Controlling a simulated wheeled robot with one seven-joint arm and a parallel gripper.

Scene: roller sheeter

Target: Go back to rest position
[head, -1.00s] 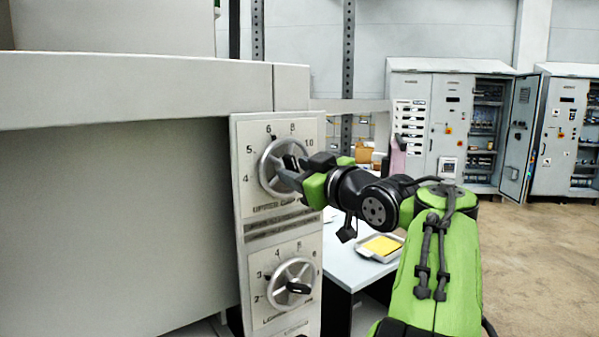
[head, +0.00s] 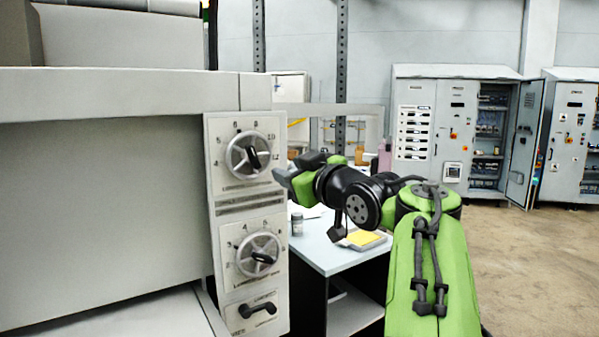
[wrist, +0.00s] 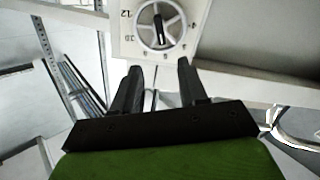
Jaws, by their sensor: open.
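My gripper (head: 284,176) is open and empty, at the end of my green and black arm. In the head view it is just right of the panel's upper dial (head: 250,155), apart from it. In the wrist view the two dark fingers (wrist: 158,82) stand spread, with the upper dial (wrist: 160,25) beyond them. The dial is a round metal handwheel with a black pointer knob, on the pale control panel (head: 213,190) of the sheeter.
The sheeter's large grey body (head: 100,200) fills the left. A pale table (head: 325,259) with a tray holding something yellow (head: 363,239) stands behind my arm. Grey electrical cabinets (head: 430,140) stand at the back right. The floor (head: 535,270) at the right is clear.

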